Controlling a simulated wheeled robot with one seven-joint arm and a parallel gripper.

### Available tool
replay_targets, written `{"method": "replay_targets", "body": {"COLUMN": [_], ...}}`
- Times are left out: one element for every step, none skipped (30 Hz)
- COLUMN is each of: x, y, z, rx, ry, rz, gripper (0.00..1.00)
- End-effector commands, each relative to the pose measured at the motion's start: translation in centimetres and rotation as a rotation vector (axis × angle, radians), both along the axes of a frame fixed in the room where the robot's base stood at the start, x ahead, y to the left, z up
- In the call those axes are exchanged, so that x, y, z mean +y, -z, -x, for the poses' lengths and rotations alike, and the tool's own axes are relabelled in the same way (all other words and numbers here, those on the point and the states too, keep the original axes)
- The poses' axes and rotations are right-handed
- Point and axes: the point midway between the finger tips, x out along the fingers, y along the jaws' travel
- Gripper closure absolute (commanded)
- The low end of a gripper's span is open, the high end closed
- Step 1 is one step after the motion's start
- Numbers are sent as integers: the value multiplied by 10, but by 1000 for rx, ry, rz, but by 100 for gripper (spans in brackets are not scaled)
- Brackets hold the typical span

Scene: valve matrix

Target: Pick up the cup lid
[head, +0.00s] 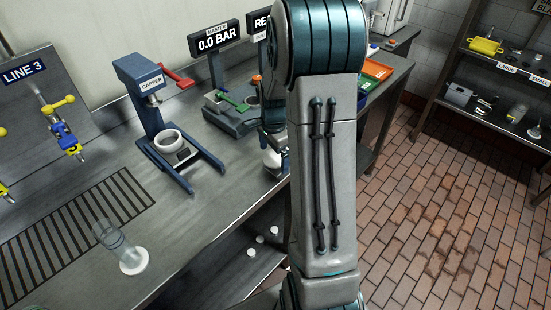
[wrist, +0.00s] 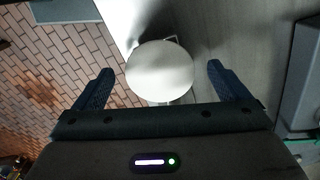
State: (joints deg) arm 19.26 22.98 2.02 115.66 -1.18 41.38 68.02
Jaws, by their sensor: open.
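A white round disc (wrist: 160,72), which looks like the cup lid, shows in the wrist view near the edge of a metal surface. My gripper (wrist: 160,66) is open, with one dark blue finger on each side of the disc. A gap shows between the disc and each finger, and I cannot tell the height between them. In the head view my own arm hides most of the gripper and this spot.
A blue capper (head: 158,105) stands on the metal counter (head: 75,255), beside a slotted grate (head: 75,225). Small white discs (head: 260,238) lie on a lower shelf. A valve panel (head: 45,110) is at left. Shelving (head: 500,100) stands at right, beyond open brick floor (head: 430,210).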

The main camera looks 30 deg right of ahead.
Motion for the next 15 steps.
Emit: {"method": "replay_targets", "body": {"x": [0,0,0,0,0,0,0,0,0,0,0,0,0,0,0], "y": [1,1,2,2,1,1,1,1,1,1,1,1,1,1,1], "z": [0,0,0,0,0,0,0,0,0,0,0,0,0,0,0], "rx": [0,0,0,0,0,0,0,0,0,0,0,0,0,0,0], "ry": [0,0,0,0,0,0,0,0,0,0,0,0,0,0,0], "rz": [0,0,0,0,0,0,0,0,0,0,0,0,0,0,0], "gripper": [5,5,5,5,5,5,5,5,5,5,5,16,25,33,44]}}
